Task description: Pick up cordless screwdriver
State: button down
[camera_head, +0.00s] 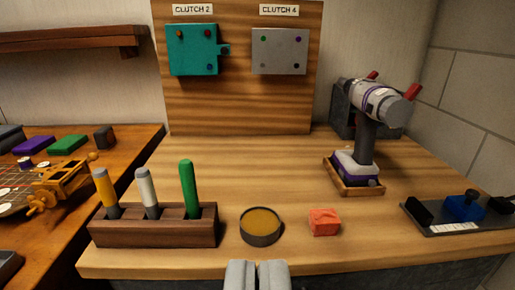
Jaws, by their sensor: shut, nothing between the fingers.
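The cordless screwdriver (368,132) stands upright at the right of the wooden workbench (270,165). It has a grey and purple body, a dark handle and a purple and white base. The base sits in a shallow wooden tray (342,186). My gripper (257,268) shows at the bottom centre, with its two grey fingers shut and nothing held. It is in front of the bench's near edge, well apart from the screwdriver, which is farther back and to the right.
A wooden holder (150,234) with three coloured handles, a round tin (260,240) and a red block (324,229) line the bench's front. A dark tray (460,226) lies at right. A dark box (343,115) stands behind the screwdriver. A wooden backboard (240,105) rises behind.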

aim_at(355, 166)
jog(key=i+l+z, duration=0.45)
jog(key=l+u, duration=0.25)
jog(key=l, duration=0.2)
jog(key=l+u, duration=0.25)
jog(key=l, duration=0.2)
